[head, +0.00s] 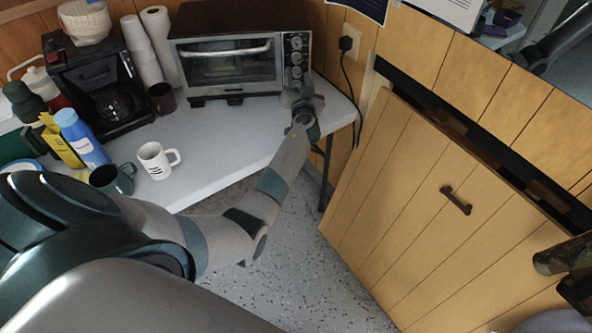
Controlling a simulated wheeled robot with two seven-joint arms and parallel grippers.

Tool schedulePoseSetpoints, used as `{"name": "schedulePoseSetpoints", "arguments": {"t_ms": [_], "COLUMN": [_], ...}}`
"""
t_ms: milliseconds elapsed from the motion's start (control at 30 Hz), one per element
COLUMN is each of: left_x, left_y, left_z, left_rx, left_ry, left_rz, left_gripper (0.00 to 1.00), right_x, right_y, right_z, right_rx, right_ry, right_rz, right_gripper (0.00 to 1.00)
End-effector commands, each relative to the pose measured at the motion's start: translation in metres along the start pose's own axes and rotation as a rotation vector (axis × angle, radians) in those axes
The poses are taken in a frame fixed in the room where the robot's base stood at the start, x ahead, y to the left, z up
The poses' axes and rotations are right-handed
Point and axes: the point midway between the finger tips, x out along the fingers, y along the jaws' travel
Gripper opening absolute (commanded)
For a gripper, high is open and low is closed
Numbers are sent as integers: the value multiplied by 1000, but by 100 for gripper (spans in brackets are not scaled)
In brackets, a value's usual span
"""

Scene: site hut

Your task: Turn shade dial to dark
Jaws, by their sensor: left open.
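The toaster oven (235,62) stands at the back of the white table, its glass door shut with a light handle across the top. A column of several dials (296,57) runs down its right side. The markings are too small to read, so I cannot tell which is the shade dial or where it points. My left gripper (301,92) is open at the lower end of the dial column, close to the lowest dial. It partly covers that area, and I cannot tell whether it touches a dial. My right gripper is not in view.
A black plug (345,43) and cord hang right of the oven. A wooden panel (430,200) stands right.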

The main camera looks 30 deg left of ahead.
Motion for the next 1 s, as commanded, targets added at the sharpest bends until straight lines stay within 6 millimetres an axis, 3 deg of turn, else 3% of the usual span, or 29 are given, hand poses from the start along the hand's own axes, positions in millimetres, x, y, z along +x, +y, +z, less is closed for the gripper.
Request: {"name": "schedulePoseSetpoints", "arguments": {"t_ms": [200,1000], "left_x": [-2,-131], "left_y": [0,1], "left_z": [0,3], "left_rx": [-121,-116], "left_ry": [-2,-1], "left_rz": [0,1], "left_gripper": [41,41], "right_x": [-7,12], "right_y": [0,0], "right_z": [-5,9], "right_rx": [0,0], "right_ry": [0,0], "right_rz": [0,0], "right_gripper": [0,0]}}
